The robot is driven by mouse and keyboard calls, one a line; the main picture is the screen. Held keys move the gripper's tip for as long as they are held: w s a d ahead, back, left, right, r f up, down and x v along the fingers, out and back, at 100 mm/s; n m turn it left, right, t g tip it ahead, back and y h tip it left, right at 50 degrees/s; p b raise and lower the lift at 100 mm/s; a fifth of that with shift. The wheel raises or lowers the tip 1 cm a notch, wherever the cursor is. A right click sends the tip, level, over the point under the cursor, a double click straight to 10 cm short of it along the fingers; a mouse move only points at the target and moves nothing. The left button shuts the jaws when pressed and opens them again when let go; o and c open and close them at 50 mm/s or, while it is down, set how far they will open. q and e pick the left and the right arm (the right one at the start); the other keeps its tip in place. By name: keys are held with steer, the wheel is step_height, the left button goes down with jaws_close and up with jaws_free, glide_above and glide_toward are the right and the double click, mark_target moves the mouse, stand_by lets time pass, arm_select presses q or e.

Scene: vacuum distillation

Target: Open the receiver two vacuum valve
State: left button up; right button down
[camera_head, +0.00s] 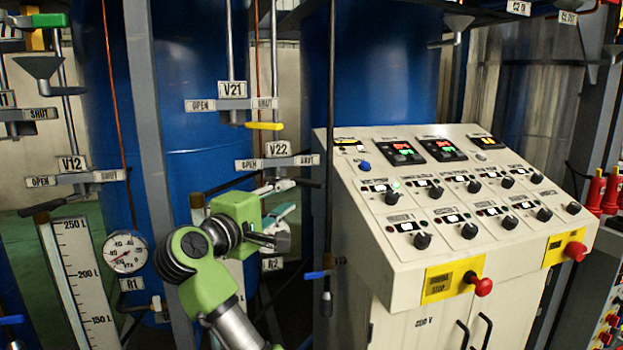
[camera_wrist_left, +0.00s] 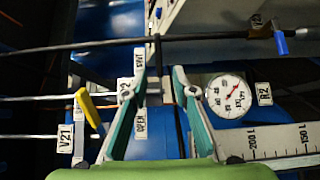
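The valve labelled V22 has an OPEN/SHUT plate (camera_head: 278,162), with OPEN on the left and SHUT on the right; the plate also shows in the left wrist view (camera_wrist_left: 140,100). My left gripper (camera_head: 290,196) is just below the V22 plate. In the left wrist view its teal-padded fingers (camera_wrist_left: 160,75) are spread, with nothing clearly held. My right gripper is out of view.
The control console (camera_head: 345,215) stands close on the right of my left gripper. A dark vertical pipe (camera_head: 332,90) runs between them. A blue handle (camera_head: 315,275) is on a low fitting. The R2 gauge (camera_wrist_left: 228,97) is beside the right finger in the wrist view.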

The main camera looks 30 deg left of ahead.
mark_target(305, 185)
arm_select(q)
steer(key=w, duration=0.3)
steer(key=w+p, duration=0.1)
steer(key=w, duration=0.3)
steer(key=w+p, duration=0.1)
steer(key=w, duration=0.2)
steer(key=shift+w+a+r, duration=0.1)
steer(key=shift+w+a, duration=0.2)
steer(key=shift+w, duration=0.05)
jaws_close()
